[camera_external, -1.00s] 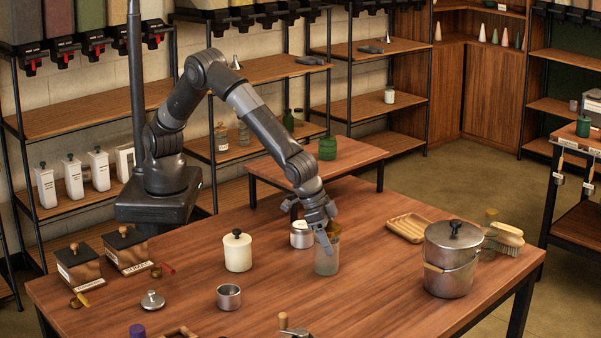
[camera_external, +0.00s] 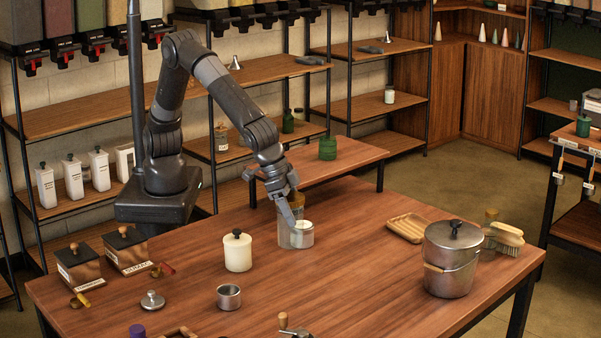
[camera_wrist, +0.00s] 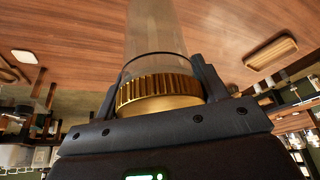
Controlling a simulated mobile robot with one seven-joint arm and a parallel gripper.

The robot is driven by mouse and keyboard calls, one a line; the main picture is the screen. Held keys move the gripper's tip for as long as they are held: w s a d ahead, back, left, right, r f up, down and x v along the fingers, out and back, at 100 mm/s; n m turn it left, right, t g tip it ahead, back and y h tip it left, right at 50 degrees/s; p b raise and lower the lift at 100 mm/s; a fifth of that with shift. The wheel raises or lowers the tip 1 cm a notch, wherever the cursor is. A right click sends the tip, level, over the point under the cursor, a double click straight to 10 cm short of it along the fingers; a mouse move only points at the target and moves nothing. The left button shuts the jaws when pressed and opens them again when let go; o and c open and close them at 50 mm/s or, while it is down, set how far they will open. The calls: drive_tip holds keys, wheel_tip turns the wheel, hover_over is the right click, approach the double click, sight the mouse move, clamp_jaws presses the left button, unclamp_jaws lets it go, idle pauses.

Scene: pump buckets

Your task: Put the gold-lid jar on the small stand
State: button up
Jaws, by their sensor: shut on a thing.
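The clear glass jar with a gold ribbed lid (camera_external: 297,201) is held upright in my gripper (camera_external: 291,214), near the table's far edge. In the wrist view the gold lid (camera_wrist: 160,92) sits between the two dark fingers of my gripper (camera_wrist: 158,75), with the clear glass body (camera_wrist: 152,40) beyond it. A white tin (camera_external: 303,235) overlaps the jar's glass in the external view. I cannot tell whether the jar's base clears the tabletop. A small low wooden stand (camera_external: 350,153) is behind the table, with a green jar (camera_external: 327,148) on it.
On the large wooden table (camera_external: 200,260) are a cream canister (camera_external: 237,253), a steel cup (camera_external: 229,297), a steel pail (camera_external: 452,262), a wooden tray (camera_external: 408,228) and a brush (camera_external: 505,236). Shelves stand behind. The stand's top left of the green jar looks bare.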

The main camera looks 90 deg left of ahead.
drive_tip(key=w+a+r+n+y, duration=0.1)
drive_tip(key=w+a+r+n, duration=0.2)
drive_tip(key=a, duration=0.4)
drive_tip(key=w+a+r+n+y, duration=0.1)
drive_tip(key=w+a+r+n, duration=0.1)
drive_tip(key=w+a, duration=0.35)
drive_tip(key=w+a+r+n+y, duration=0.1)
drive_tip(key=w+a+r+n, duration=0.15)
drive_tip(key=a, duration=0.65)
drive_tip(key=a+r+n+g+y, duration=0.1)
drive_tip(key=a+r+n, duration=0.3)
drive_tip(key=a, duration=1)
drive_tip(key=a+r+n+g+y, duration=0.15)
drive_tip(key=a+r+n, duration=0.25)
drive_tip(key=a, duration=0.9)
drive_tip(key=w+a+f, duration=0.4)
drive_tip(key=a+f, duration=0.6)
drive_tip(key=a, duration=0.2)
drive_tip(key=shift+w+f, duration=0.2)
drive_tip(key=shift+h, duration=0.25)
drive_tip(key=o, duration=1.1)
drive_tip(key=shift+f+g, duration=0.15)
drive_tip(key=shift+g, duration=0.1)
